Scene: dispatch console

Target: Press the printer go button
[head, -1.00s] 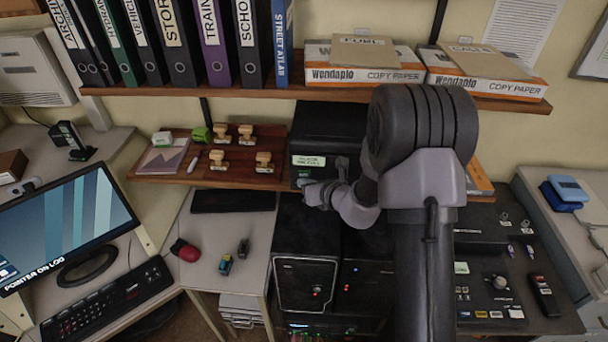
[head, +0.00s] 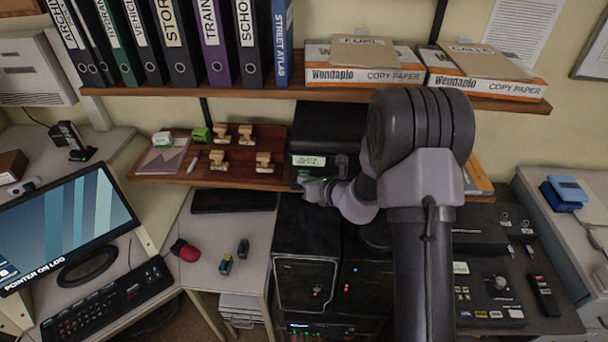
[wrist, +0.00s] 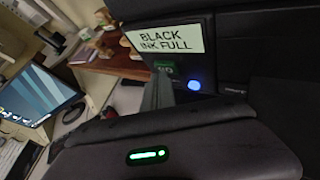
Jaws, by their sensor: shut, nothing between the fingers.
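The printer (head: 322,122) is a black box at the back, under the shelf. A pale label (head: 308,161) on its front reads "BLACK INK FULL", and the label also shows in the wrist view (wrist: 168,40). The green go button (wrist: 164,68) is just below that label, with a round blue light (wrist: 194,85) to its right. My gripper (wrist: 158,92) is shut and empty, its fingers in front of the go button and covering its lower part. In the head view my gripper (head: 309,185) is at the printer's front. I cannot tell whether the fingertips touch the button.
A wooden shelf (head: 160,176) with several stamps is left of the printer. Copy paper boxes (head: 365,74) sit on the upper shelf. Black computer towers (head: 305,275) stand below my gripper. A control panel (head: 490,285) is at the right.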

